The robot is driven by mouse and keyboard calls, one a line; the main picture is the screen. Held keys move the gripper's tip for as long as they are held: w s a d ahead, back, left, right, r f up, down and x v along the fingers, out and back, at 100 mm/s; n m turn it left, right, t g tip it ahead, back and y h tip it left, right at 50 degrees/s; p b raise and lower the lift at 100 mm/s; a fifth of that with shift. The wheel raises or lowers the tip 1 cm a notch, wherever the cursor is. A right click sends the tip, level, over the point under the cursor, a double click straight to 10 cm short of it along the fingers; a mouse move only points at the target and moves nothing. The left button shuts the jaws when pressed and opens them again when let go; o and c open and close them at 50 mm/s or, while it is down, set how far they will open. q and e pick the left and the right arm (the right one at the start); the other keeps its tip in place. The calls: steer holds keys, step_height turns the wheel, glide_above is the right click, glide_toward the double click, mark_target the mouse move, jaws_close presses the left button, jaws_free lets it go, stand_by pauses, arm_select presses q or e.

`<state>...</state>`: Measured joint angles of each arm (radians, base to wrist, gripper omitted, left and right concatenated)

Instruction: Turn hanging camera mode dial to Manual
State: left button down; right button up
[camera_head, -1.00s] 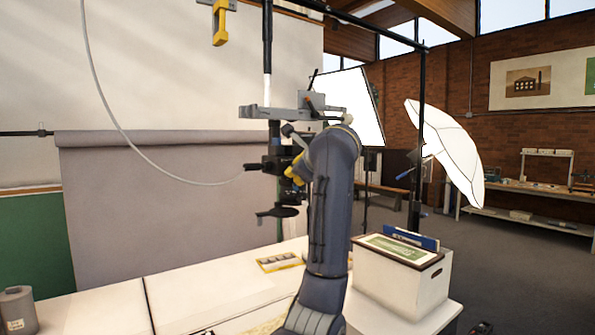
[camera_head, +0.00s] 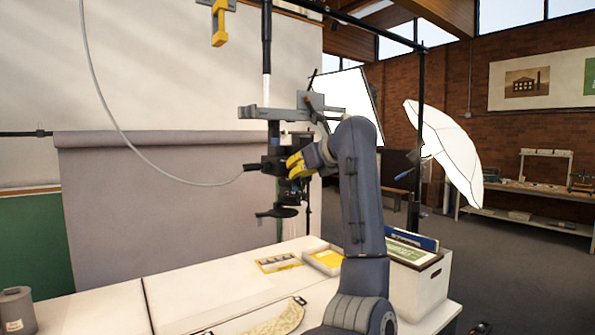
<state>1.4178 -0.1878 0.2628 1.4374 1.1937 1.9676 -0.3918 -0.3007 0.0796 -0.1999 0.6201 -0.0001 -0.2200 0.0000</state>
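The black camera (camera_head: 270,162) hangs from an overhead column in the middle of the head view, with a dark round part (camera_head: 276,212) below it. A grey cable runs into its left side. Its mode dial is too small or hidden to make out. My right gripper (camera_head: 292,165), with yellow fingers, is at the right side of the camera, overlapping it in the picture. I cannot tell whether it touches the camera or how far its fingers are apart. My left gripper is not in view.
A white archival box (camera_head: 428,285) with folders stands at the table's right, partly behind my arm. A printed card (camera_head: 278,262), a yellow-and-white box (camera_head: 325,260) and a curved strip (camera_head: 280,322) lie on the white table (camera_head: 200,290). A grey cylinder (camera_head: 17,310) stands at left.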

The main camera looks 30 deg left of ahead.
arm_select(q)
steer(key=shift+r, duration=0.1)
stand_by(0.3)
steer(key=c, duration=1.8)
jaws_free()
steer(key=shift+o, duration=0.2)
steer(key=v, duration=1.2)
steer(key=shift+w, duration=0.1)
